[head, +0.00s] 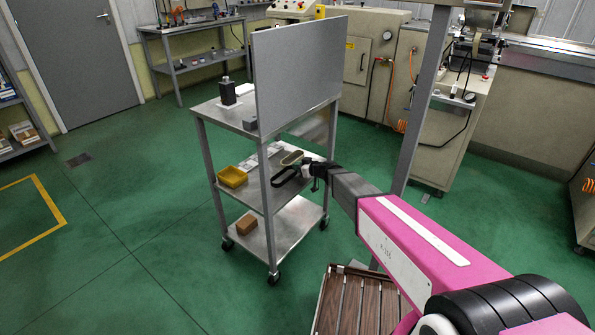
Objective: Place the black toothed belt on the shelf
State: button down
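A black loop, which looks like the black toothed belt (283,180), sticks out to the left from the tip of my gripper (308,171). My gripper appears shut on the loop's right end, though the fingers are small and dark. The loop shows in front of the middle shelf (247,196) of a grey metal cart. I cannot tell whether the belt touches that shelf or hangs above it. A tan, oval-looking item (291,157) shows just above the belt.
A yellow bin (232,177) sits at the middle shelf's left end. A brown block (246,226) is on the bottom shelf. A dark bottle (227,91) stands on top beside an upright grey panel (297,72). A cart post (265,200) stands left of the belt.

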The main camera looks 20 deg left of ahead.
jog(key=shift+f, duration=0.85)
jog(key=c, duration=1.3)
grip_release()
jog(key=shift+f, duration=0.1)
jog(key=shift+c, duration=0.2)
jog(key=v, duration=1.2)
jog(key=shift+s, duration=0.1)
